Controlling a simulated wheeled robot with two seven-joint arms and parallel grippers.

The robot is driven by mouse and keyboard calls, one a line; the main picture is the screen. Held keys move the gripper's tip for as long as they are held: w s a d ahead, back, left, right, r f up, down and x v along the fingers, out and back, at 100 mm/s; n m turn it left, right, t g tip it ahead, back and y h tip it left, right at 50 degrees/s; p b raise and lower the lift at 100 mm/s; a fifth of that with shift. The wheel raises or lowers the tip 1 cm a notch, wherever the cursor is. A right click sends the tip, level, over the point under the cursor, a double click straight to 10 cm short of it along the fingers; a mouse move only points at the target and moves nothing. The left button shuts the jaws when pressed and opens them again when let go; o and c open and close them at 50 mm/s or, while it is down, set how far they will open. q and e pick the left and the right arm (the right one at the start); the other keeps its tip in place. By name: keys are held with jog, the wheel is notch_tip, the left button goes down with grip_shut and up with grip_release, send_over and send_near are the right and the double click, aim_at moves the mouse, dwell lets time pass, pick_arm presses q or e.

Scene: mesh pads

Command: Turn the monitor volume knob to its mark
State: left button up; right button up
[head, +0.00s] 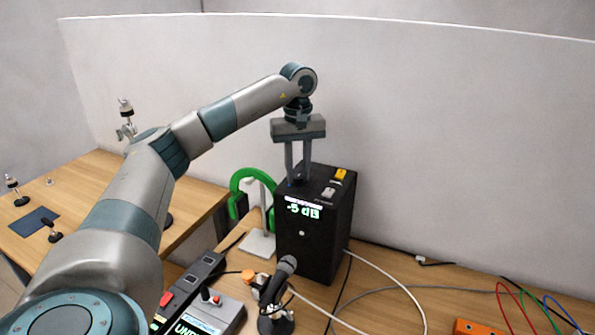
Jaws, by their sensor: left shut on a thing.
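A black box-shaped monitor (320,240) stands on the wooden desk, with a lit green-and-white display on its upper edge. My left gripper (298,177) comes down from above onto the left part of the monitor's top face. Its two fingers are shut on the volume knob, which is dark and mostly hidden between the fingertips. The knob's mark and pointer are too small or covered to make out. A yellow button (341,174) and a grey button (329,192) sit on the top face to the right of the fingers. My right gripper is not in view.
A green headphone-like arc on a stand (258,243) is just left of the monitor. A microphone (279,279) and a control panel (212,310) are in front. White and grey cables cross the desk at right, near an orange box (478,328).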

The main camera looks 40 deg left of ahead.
aim_at(298, 176)
pick_arm(q)
jog(key=shift+m, duration=1.5)
jog(key=o, duration=1)
jog(key=shift+o, duration=0.2)
jog(key=shift+r, duration=0.1)
jog(key=shift+r, duration=0.5)
notch_tip(298, 176, up, 5)
jog(key=shift+f+b, duration=0.1)
jog(key=shift+b, duration=0.7)
notch_tip(298, 176, up, 12)
jog(key=p, duration=0.2)
jog(key=shift+f, duration=0.25)
